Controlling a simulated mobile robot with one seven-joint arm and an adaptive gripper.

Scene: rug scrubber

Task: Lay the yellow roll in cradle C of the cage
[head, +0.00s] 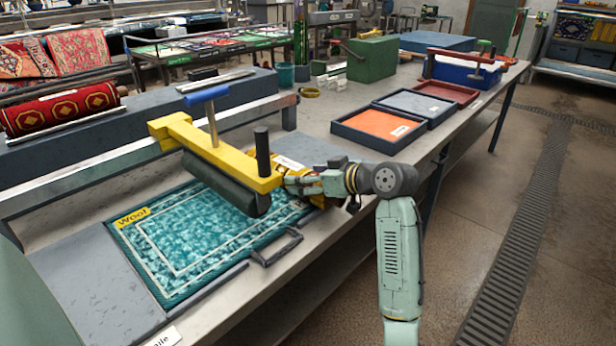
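I see no plain yellow roll and no cage with lettered cradles in the head view. The only large yellow thing is a yellow-framed scrubber (238,169) with a dark roller under it, a black post and a blue-topped handle. It reaches over a teal rug (200,238) labelled "Wool" on the bench. My gripper (300,180) is at the scrubber's right end, by the bench's front side. Its fingertips are hard to make out there, so I cannot tell whether it grips the frame.
A red patterned rolled rug (62,107) lies on the dark ledge at left. Open floor (450,215) lies at right.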

